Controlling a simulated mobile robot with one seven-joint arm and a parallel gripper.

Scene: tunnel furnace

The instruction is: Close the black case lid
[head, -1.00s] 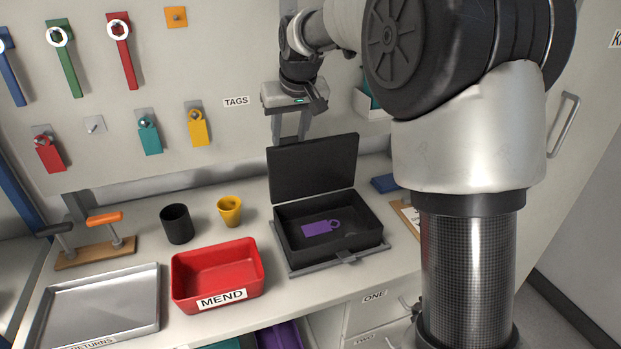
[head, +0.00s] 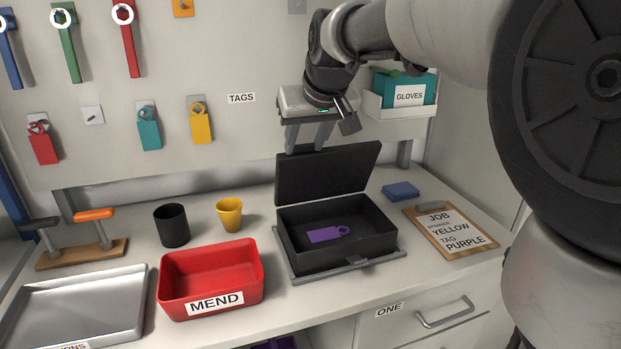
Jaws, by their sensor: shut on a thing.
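The black case (head: 345,262) sits on the workbench with its lid (head: 325,175) standing open at the back. A purple tag (head: 327,234) lies inside the case. My gripper (head: 308,147) points down at the lid's top edge, left of its middle. Its two fingers reach down to the edge and are shut on the lid; the very tips are partly hidden.
A red MEND bin (head: 210,255), black cup (head: 172,226) and yellow cup (head: 229,214) stand left of the case. To the right are a clipboard (head: 480,247), a blue block (head: 401,190) and a GLOVES box (head: 408,92) on a shelf behind.

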